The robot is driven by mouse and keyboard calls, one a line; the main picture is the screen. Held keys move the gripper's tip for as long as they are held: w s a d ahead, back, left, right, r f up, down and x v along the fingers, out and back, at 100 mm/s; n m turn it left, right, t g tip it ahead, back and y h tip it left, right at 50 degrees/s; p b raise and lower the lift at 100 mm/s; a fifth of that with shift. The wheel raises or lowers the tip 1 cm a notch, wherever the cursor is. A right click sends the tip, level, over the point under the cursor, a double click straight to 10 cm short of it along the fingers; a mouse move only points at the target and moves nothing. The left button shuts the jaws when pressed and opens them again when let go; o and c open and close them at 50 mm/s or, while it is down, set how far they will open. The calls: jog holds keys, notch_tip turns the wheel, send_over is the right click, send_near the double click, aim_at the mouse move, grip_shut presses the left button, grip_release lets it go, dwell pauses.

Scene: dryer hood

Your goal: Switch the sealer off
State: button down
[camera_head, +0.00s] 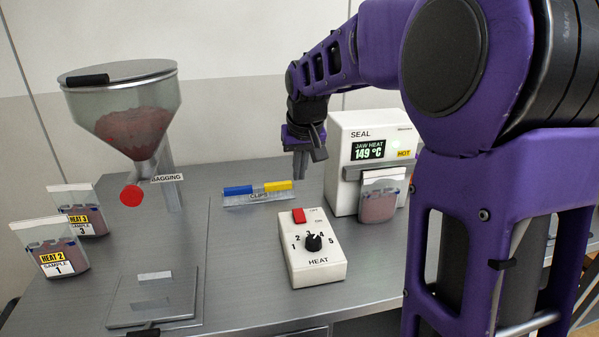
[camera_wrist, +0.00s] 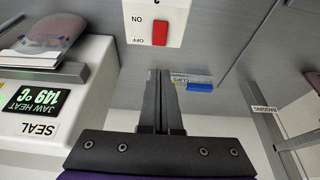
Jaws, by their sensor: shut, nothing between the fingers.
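The white sealer (camera_head: 357,150) labelled SEAL stands at the back right. Its display (camera_head: 369,150) reads JAW HEAT 149 °C, with a yellow HOT tag beside it. The white control box (camera_head: 318,274) lies on the bench in front, with a red rocker switch (camera_head: 299,216) and a black HEAT knob (camera_head: 313,242) pointing near 3 to 4. The switch also shows in the wrist view (camera_wrist: 160,32), between ON and OFF marks; which side is pressed I cannot tell. My gripper (camera_head: 309,175) is shut and empty, above and behind the box, apart from the switch.
A filled bag (camera_head: 379,198) sits at the sealer's front. The clips tray (camera_head: 258,199) with blue and yellow clips lies behind the box. A hopper (camera_head: 128,110), two sample bags (camera_head: 81,212) and a scale-like plate (camera_head: 152,297) are left. Bench between plate and box is clear.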

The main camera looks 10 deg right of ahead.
aim_at(297, 210)
jog(key=x, duration=0.7)
jog(key=b+x, duration=0.1)
jog(key=x, duration=0.2)
jog(key=shift+s+f, duration=0.25)
jog(key=shift+f, duration=0.2)
jog(key=shift+w+r+g+p, duration=0.1)
jog(key=shift+g+p, duration=0.2)
jog(key=shift+p, duration=0.45)
jog(key=shift+w+p, duration=0.15)
jog(key=shift+p, duration=0.45)
jog(key=shift+f+g+b, duration=0.3)
jog(key=shift+f+b, duration=0.05)
jog(key=shift+f, duration=0.15)
jog(key=shift+r, duration=0.1)
jog(key=shift+s+r, duration=0.15)
jog(key=shift+s, duration=0.65)
